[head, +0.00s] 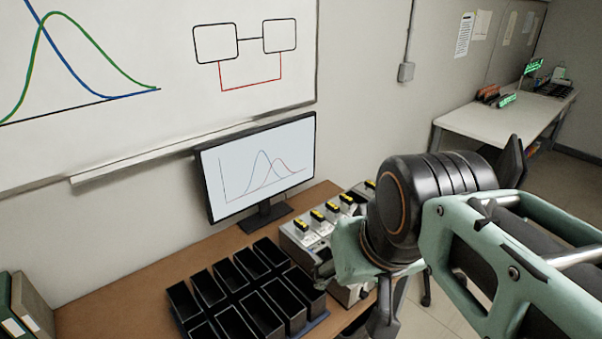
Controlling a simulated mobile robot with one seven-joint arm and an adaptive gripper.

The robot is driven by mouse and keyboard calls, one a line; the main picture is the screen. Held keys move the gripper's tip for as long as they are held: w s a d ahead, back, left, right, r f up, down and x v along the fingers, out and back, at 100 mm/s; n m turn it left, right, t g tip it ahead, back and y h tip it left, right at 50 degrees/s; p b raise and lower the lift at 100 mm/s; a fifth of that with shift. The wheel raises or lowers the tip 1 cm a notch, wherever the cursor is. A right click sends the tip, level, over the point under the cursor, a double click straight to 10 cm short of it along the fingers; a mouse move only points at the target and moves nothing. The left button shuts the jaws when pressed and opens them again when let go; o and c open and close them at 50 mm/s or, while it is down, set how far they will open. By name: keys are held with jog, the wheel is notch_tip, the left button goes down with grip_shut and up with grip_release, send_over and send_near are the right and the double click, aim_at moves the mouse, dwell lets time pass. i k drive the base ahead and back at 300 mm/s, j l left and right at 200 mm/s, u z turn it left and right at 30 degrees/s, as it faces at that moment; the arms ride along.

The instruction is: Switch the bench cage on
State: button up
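A grey metal unit (292,241) stands on the brown desk, right of the monitor. Several small pale blocks with yellow and black tops (317,216) sit in a row along it. No label is legible, so I cannot tell which part is the bench cage or whether anything is on. My arm crosses in front of the unit from the right and hides much of its right side. The end of my arm is low beside the unit, mostly behind my own links. My fingertips cannot be made out, nor whether they touch anything.
A block of black open bins (318,318) stands on the desk (130,300), left of and in front of the unit. A monitor (258,166) showing curves stands behind. Binders (32,305) are at far left. A white table (497,122) with small items stands at back right.

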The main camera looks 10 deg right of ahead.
aim_at(364, 295)
jog(key=z, duration=0.5)
jog(key=k+j+z, duration=0.15)
jog(key=j, duration=0.25)
jog(key=k+j+z, duration=0.15)
jog(key=k+j, duration=0.15)
jog(key=k+j+z, duration=0.15)
jog(key=j, duration=0.3)
jog(key=l+u, duration=0.25)
jog(key=l, duration=0.4)
jog(key=k+l+u, duration=0.2)
jog(key=l, duration=0.4)
jog(key=i+l, duration=0.1)
jog(key=i, duration=0.35)
jog(key=i+l, duration=0.1)
jog(key=i, duration=0.3)
